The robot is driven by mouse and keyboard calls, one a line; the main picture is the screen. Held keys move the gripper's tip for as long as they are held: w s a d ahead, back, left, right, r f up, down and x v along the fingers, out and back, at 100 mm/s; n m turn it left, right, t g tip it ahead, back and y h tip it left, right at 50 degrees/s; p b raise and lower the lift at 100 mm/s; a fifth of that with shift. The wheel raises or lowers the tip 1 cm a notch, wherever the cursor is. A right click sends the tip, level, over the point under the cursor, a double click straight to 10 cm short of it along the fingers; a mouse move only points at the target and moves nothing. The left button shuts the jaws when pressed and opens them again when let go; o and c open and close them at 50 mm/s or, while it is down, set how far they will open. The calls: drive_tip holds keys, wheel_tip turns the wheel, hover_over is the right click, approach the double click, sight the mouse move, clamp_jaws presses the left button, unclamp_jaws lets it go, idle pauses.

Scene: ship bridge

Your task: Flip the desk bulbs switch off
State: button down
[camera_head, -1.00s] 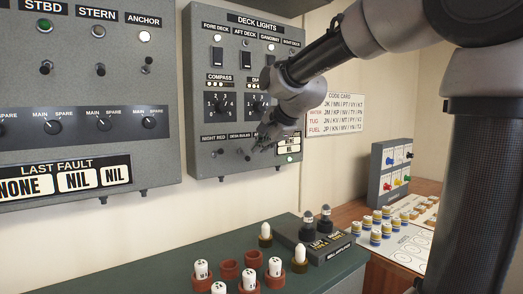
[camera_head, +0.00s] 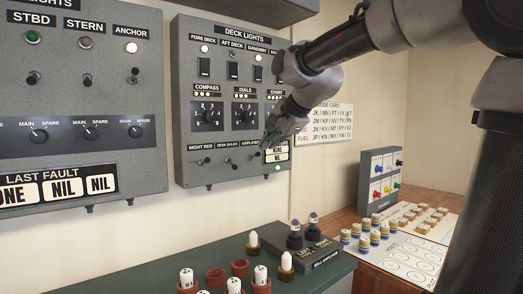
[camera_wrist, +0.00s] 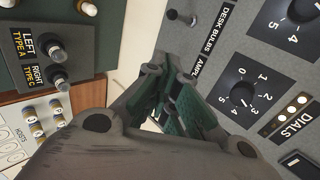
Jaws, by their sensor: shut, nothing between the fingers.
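The desk bulbs switch (camera_head: 232,159) is a small dark toggle under its label low on the grey deck lights panel (camera_head: 185,100). In the wrist view the same toggle (camera_wrist: 182,17) lies near the top, left of the DESK BULBS label. Its tip points away from the label there, but I cannot be sure of its position. My gripper (camera_head: 267,141) is shut and empty, in front of the panel's lower right, right of this toggle and apart from it. In the wrist view my gripper's fingers (camera_wrist: 168,92) come together below the toggle and cover the area under the amplifier label.
The night red toggle (camera_head: 206,161) is left of the desk bulbs one; the amplifier toggle (camera_head: 250,156) is close on its right. Dials (camera_head: 246,116) sit above. Below, a green desk (camera_head: 130,265) holds bulbs and red sockets. A code card (camera_head: 324,122) hangs right.

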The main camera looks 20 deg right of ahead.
drive_tip(key=v, duration=0.4)
drive_tip(key=shift+s+d+f, duration=0.1)
drive_tip(key=shift+s+d, duration=0.05)
drive_tip(key=shift+s, duration=0.4)
drive_tip(key=s+d+f+n+g+h, duration=0.1)
drive_tip(key=s+d+f+n+g, duration=0.1)
drive_tip(key=s+d+f+n, duration=0.2)
drive_tip(key=s+d+f+n+g+h, duration=0.1)
drive_tip(key=s+d+f+n+g, duration=0.2)
drive_tip(key=s+f+n, duration=0.7)
drive_tip(key=s+d+f, duration=0.1)
drive_tip(key=s+f, duration=0.5)
drive_tip(key=s, duration=0.4)
drive_tip(key=shift+f+h, duration=0.3)
drive_tip(key=shift+h, duration=0.1)
